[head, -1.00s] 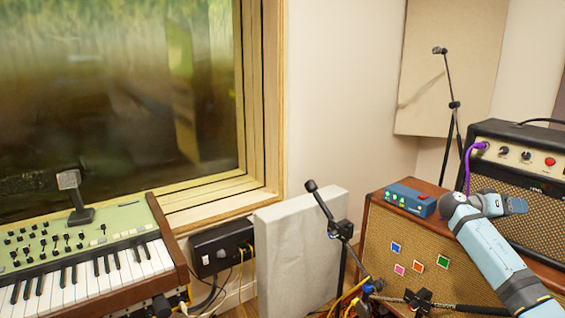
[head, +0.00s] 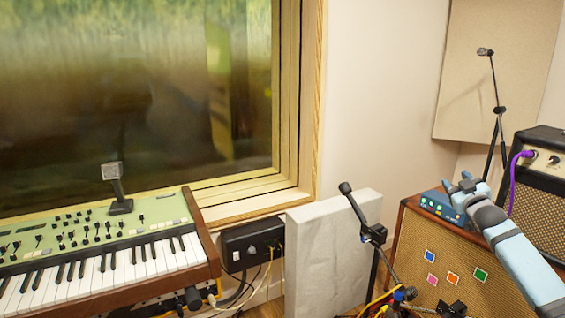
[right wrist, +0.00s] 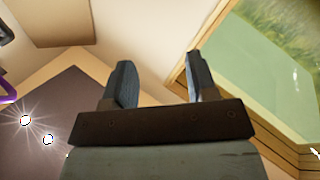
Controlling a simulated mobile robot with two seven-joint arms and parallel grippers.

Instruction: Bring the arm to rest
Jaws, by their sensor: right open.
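My right arm, light blue with dark bands, comes in from the lower right in the head view. Its gripper (head: 461,184) is in front of the speaker cabinet's top, by the blue pedal (head: 436,204), and covers part of that pedal. In the right wrist view the two fingers of the gripper (right wrist: 162,84) stand apart with nothing between them. Whether the gripper touches the pedal cannot be told. My left gripper does not show in the head view.
A brown speaker cabinet (head: 411,245) and a black amp (head: 540,195) stand at the right. A microphone stand (head: 376,235) is just left of the cabinet. A keyboard synthesizer (head: 110,257) is at the left below the window (head: 110,90). A grey panel (head: 315,265) leans at the wall.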

